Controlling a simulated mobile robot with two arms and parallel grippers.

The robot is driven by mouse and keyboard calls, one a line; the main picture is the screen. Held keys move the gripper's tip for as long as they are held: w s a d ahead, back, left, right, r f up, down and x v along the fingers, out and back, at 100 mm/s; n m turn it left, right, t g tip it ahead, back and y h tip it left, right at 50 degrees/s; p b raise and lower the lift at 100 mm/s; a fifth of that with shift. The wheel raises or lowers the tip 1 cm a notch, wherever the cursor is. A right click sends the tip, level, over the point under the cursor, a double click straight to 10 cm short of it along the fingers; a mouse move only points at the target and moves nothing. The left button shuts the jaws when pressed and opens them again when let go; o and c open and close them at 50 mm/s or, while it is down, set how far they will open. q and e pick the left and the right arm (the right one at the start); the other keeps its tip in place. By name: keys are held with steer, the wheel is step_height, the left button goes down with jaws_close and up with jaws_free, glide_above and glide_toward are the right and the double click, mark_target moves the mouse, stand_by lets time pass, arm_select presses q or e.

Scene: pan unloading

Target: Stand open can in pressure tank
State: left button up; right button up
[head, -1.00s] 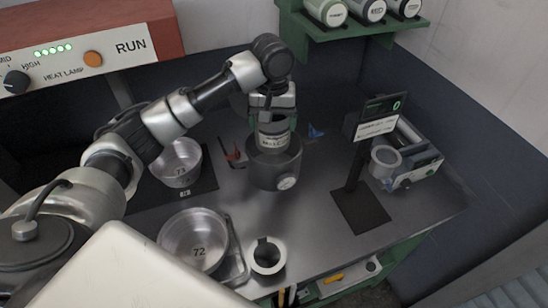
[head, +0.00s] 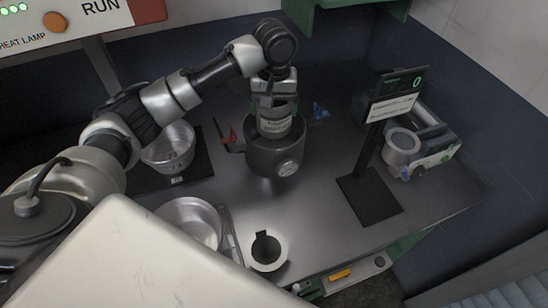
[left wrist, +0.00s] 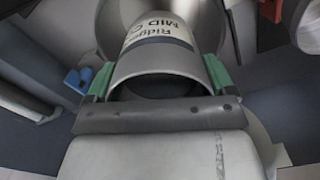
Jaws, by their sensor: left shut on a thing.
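The open can (head: 274,126), silver with a pale printed label, is upright at the mouth of the pressure tank (head: 262,157). The tank is a dark grey round pot with a gauge on its front. The can's lower part is hidden behind the tank's rim; I cannot tell whether it touches the bottom. My left gripper (head: 274,102) comes down from above and is shut on the can. In the left wrist view, its green fingertips (left wrist: 158,80) sit on either side of the can (left wrist: 158,42), whose mouth looks dark. My right gripper is not in view.
Two metal pans (head: 170,150) (head: 190,222) stand left of the tank. A display stand (head: 369,196) and a grey-white device (head: 432,150) are at right.

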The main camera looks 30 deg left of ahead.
mark_target(274, 137)
arm_select(q)
steer(key=shift+f, duration=0.45)
step_height(274, 137, down, 5)
steer(key=shift+s+r+p, duration=0.1)
steer(key=shift+p, duration=0.45)
steer(key=shift+f, duration=0.45)
step_height(274, 137, down, 4)
steer(key=shift+r+p, duration=0.2)
steer(key=shift+p, duration=0.1)
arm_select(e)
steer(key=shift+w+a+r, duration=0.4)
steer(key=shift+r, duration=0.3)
arm_select(q)
steer(key=shift+f, duration=0.15)
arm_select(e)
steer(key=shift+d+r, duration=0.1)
arm_select(q)
steer(key=o, duration=1)
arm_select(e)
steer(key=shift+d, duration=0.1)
